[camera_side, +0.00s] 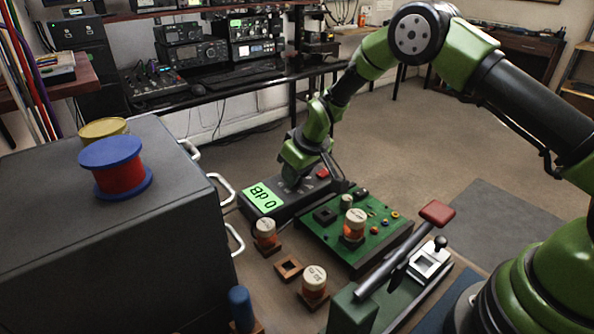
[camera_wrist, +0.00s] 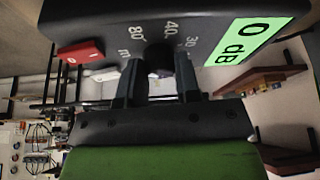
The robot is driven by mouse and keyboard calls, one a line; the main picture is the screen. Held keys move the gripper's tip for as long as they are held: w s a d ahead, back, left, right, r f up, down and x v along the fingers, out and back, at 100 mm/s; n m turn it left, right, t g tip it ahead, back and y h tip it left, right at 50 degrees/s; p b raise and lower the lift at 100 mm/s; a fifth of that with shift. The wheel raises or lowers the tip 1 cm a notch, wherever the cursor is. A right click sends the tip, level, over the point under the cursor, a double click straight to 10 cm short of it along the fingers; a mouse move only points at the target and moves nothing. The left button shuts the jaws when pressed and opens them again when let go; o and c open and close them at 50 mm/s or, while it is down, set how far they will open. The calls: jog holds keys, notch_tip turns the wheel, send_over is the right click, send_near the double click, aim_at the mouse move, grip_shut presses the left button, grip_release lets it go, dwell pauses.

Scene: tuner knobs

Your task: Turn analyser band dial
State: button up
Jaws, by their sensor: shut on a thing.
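The analyser (camera_side: 277,205) is a dark box on the table with a green display (camera_side: 264,197) reading "0 dB". In the wrist view the display (camera_wrist: 246,42) also reads "0 dB", and the markings 80, 40 and 30 show on the analyser's dark face (camera_wrist: 110,22). The band dial (camera_wrist: 158,57) is a dark knob below these markings, mostly hidden between the fingers. My gripper (camera_wrist: 158,75) is shut on the dial, one finger on each side. In the side view my gripper (camera_side: 299,180) reaches down onto the analyser and hides the dial.
A red rocker switch (camera_wrist: 81,51) is on the analyser beside the dial. A green circuit board (camera_side: 345,235) stands close to the analyser. Cream-topped parts (camera_side: 314,280), a wooden square frame (camera_side: 288,268) and a red-handled lever press (camera_side: 405,250) stand nearer. A large dark cabinet (camera_side: 110,240) is at left.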

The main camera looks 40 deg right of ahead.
dwell(0.3)
jog(key=o, duration=0.9)
jog(key=shift+r, duration=0.1)
jog(key=v, duration=0.9)
jog(key=shift+s+r, duration=0.25)
jog(key=shift+r, duration=0.1)
